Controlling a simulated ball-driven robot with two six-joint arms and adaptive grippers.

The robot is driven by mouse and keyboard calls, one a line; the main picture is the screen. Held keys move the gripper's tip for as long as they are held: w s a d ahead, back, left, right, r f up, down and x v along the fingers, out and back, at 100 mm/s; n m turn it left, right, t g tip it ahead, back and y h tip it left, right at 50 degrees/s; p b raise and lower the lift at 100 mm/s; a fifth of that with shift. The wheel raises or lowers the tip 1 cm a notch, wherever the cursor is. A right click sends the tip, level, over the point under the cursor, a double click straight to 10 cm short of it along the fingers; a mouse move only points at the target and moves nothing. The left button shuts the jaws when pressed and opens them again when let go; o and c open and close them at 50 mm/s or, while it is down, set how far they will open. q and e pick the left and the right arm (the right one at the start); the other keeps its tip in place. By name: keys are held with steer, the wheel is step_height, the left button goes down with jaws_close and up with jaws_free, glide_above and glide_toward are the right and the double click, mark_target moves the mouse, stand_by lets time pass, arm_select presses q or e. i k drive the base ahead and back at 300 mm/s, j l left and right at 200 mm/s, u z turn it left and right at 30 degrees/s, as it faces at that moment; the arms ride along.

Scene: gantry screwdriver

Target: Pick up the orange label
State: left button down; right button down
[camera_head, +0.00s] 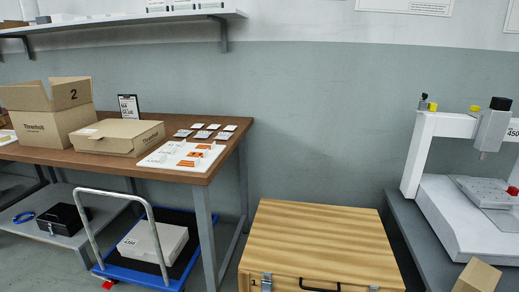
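Orange labels lie on a white board (158,160) near the right front corner of the brown wooden table. The largest orange label (195,154) is near the board's middle, with smaller orange-marked pieces behind it and in front of it. They are too small to read. Neither of my grippers shows in the head view.
Several small cards (200,134) lie behind the board. A flat carton (118,137), an open box (50,122) and a clipboard (129,107) stand to its left. Below are a blue trolley (138,279) and a wooden case (315,240). A white gantry machine (425,155) stands right.

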mark_target(200, 146)
steer(key=i+l+u, duration=0.25)
steer(key=i+l, duration=0.5)
steer(key=l, duration=0.1)
